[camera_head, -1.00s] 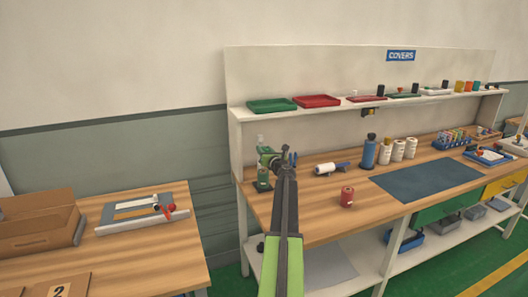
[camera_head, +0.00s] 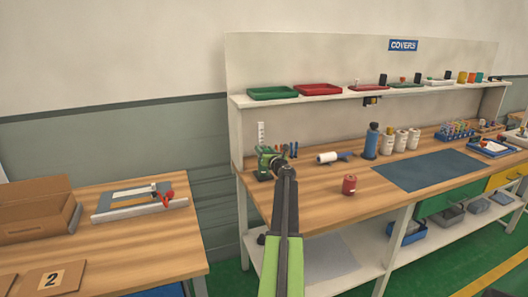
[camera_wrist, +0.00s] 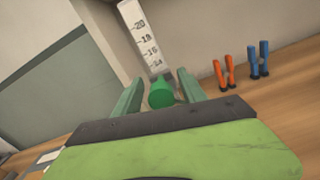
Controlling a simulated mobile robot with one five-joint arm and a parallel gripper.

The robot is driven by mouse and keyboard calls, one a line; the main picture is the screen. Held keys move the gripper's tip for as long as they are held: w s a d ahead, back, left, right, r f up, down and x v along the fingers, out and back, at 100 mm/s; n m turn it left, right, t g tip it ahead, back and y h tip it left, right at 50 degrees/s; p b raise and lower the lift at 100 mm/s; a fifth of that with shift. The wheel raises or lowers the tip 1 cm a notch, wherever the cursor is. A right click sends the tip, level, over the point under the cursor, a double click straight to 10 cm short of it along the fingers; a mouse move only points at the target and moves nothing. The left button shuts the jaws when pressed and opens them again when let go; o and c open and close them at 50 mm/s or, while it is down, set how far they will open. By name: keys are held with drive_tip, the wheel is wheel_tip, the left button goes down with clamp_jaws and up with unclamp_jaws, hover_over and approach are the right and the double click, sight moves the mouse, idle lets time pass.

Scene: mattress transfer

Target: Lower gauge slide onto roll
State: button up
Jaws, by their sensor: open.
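The gauge's white scale (camera_head: 261,133), marked with black numbers, stands upright at the left end of the workbench. In the wrist view the scale (camera_wrist: 143,37) rises just beyond my gripper (camera_wrist: 160,88). A green round knob (camera_wrist: 161,95), apparently on the gauge slide, sits between the two green fingers. The fingers are open, with a gap visible on each side of the knob. In the head view my gripper (camera_head: 271,158) covers much of the gauge, and the lower gauge is hidden. I cannot see a roll under the slide.
Blue and orange-handled tools (camera_wrist: 223,73) stand just right of the gauge. A dark mat (camera_head: 428,170) covers the bench's middle.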

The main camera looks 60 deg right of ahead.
drive_tip(key=v, duration=1.7)
drive_tip(key=shift+a, duration=0.15)
drive_tip(key=shift+s, duration=0.1)
